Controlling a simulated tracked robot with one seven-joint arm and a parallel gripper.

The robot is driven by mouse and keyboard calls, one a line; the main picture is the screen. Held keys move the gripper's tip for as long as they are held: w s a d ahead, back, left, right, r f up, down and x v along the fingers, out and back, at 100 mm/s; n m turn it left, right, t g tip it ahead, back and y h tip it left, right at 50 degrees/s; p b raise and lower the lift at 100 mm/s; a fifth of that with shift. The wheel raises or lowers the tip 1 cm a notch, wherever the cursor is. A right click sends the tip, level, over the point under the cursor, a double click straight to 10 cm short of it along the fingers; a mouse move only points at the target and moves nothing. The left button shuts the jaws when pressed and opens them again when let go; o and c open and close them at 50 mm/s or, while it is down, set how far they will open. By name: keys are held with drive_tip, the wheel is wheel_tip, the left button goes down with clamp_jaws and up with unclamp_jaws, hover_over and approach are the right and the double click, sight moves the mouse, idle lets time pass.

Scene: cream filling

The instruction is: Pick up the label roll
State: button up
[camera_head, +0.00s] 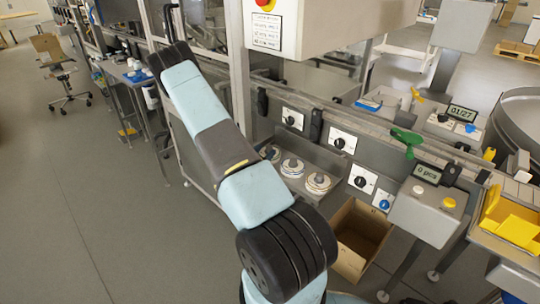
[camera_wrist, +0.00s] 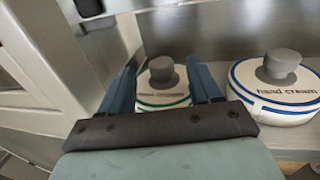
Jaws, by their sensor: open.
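Three label rolls with grey knobs stand on a metal shelf in the head view: one at the left (camera_head: 268,153), one in the middle (camera_head: 292,167) and one at the right (camera_head: 318,183). In the wrist view, a white label roll with a green rim (camera_wrist: 150,101) sits between the two blue fingers of my gripper (camera_wrist: 160,78). The gripper is open, with a finger on each side of the grey knob (camera_wrist: 163,70). The dark gripper body hides the roll's near side. My gripper is not visible in the head view.
A blue-rimmed hand cream label roll (camera_wrist: 280,92) stands close to the right finger. A metal wall (camera_wrist: 220,25) rises behind the rolls. An open cardboard box (camera_head: 360,240) stands on the floor right of the shelf. The floor at left (camera_head: 80,200) is clear.

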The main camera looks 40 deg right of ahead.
drive_tip(key=shift+x, duration=0.8)
clamp_jaws()
